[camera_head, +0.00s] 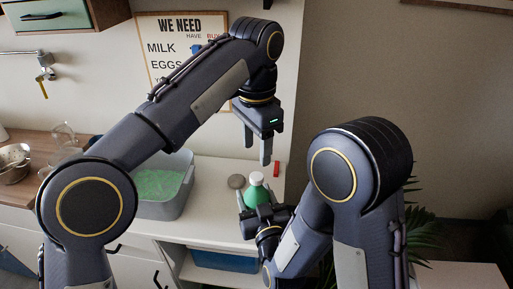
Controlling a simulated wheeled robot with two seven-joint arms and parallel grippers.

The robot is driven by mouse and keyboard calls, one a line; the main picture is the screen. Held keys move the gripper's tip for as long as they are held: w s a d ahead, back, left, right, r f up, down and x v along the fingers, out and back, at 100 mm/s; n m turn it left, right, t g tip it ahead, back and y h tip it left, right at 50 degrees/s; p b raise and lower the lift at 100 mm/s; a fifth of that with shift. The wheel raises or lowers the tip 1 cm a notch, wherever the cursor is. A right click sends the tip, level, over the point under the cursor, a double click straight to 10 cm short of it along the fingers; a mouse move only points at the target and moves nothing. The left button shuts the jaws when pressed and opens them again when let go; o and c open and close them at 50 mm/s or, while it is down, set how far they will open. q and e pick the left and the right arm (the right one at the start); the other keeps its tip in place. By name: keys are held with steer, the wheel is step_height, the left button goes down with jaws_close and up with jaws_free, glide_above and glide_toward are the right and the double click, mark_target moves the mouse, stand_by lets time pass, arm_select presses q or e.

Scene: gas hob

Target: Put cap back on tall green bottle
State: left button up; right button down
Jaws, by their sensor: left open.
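A green bottle (256,194) with a pale, whitish top (257,178) stands near the right end of the white counter. I cannot tell whether the pale top is a cap or the bare neck. My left gripper (258,153) is open and empty, pointing down above the bottle, apart from it. My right gripper (243,203) is low at the bottle's front, and its wrist hides the bottle's lower part. I cannot tell whether its fingers are closed on the bottle. A flat grey-brown round piece (236,181) lies left of the bottle.
A small red object (276,169) stands behind the bottle at the right. A grey tub (187,188) with green contents is to the left. Metal bowls (14,156) are on the wooden counter at far left. A blue bin (225,260) sits below the counter.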

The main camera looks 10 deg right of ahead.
stand_by(0.4)
arm_select(q)
steer(key=s+a+n+t+h, duration=0.1)
steer(key=s+a+n, duration=0.2)
steer(key=a, duration=0.7)
steer(key=s+a+n+t+h, duration=0.1)
steer(key=s+a+n, duration=0.2)
steer(key=a, duration=0.8)
steer(key=s+a+f+n+t+h, duration=0.1)
steer(key=s+a+f+n, duration=0.3)
steer(key=s+f, duration=0.3)
steer(key=s+a+f+n+t, duration=0.2)
steer(key=s+a+f+n, duration=0.2)
steer(key=s+f, duration=0.3)
steer(key=shift+s+a+f+n+t+h, duration=0.3)
steer(key=shift+s+f+n+h, duration=0.1)
steer(key=shift+s+n, duration=0.5)
